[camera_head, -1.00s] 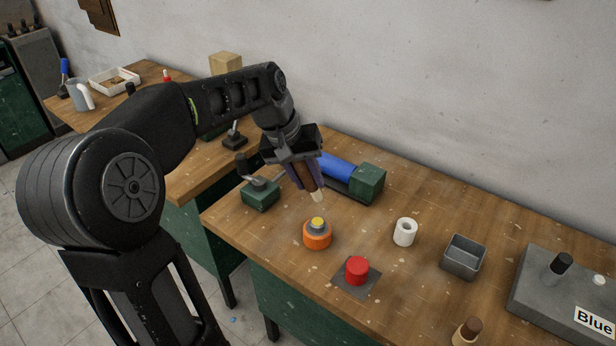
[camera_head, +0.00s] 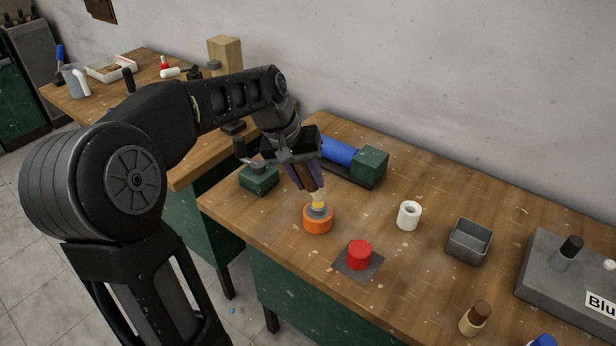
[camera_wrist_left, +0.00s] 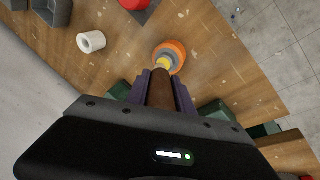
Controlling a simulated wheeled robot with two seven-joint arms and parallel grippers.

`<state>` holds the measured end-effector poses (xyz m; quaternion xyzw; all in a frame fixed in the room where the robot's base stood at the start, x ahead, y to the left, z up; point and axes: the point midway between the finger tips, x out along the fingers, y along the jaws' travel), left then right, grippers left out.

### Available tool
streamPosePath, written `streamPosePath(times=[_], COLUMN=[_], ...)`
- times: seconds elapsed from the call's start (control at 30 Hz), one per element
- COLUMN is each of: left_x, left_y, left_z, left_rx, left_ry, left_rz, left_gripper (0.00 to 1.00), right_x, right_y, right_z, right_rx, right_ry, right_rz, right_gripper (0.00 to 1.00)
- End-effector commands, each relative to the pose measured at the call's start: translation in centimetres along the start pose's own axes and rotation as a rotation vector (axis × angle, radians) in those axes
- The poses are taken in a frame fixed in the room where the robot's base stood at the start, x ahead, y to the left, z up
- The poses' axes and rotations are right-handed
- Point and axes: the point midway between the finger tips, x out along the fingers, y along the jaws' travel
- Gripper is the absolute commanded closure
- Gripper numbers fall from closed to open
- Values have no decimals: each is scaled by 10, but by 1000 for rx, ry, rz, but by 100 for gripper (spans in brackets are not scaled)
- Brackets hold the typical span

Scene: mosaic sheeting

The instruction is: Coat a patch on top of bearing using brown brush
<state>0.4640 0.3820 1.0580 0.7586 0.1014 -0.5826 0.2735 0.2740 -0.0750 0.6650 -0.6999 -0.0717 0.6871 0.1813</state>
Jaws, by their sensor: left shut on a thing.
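My left gripper (camera_head: 306,172) is shut on the brown brush (camera_wrist_left: 161,92), which points down with its pale tip lowest. The orange round piece with a grey hub (camera_head: 317,221), which looks like the bearing, stands on the bench right below the brush. It also shows in the left wrist view (camera_wrist_left: 177,58), just beyond the brush. A yellow spot is on top of its hub, and the brush tip is at or just above it; I cannot tell if they touch. My right gripper is not in view.
A red cylinder on a dark plate (camera_head: 359,254), a white ring (camera_head: 409,216) and a grey open box (camera_head: 468,242) stand to the right. A blue and green device (camera_head: 368,166) is behind, and a green block (camera_head: 258,180) is left. A tan-brown piece (camera_head: 473,319) stands in front.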

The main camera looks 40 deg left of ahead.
Motion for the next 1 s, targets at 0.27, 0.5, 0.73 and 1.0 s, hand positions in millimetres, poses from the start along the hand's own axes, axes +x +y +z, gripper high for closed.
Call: streamPosePath(times=[0.27, 0.5, 0.73, 1.0], left_x=[0, 0, 3, 6], left_y=[0, 0, -1, -2], left_z=[0, 0, 0, 1], left_rx=[0, 0, 0, 0], left_ry=[1, 1, 0, 1], left_rz=[0, 0, 0, 0], left_gripper=[100, 100, 100, 100], right_x=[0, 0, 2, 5], right_y=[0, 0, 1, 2], right_z=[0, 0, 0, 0], right_rx=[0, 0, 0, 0], right_ry=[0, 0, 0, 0], right_rz=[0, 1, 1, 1], right_gripper=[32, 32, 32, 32])
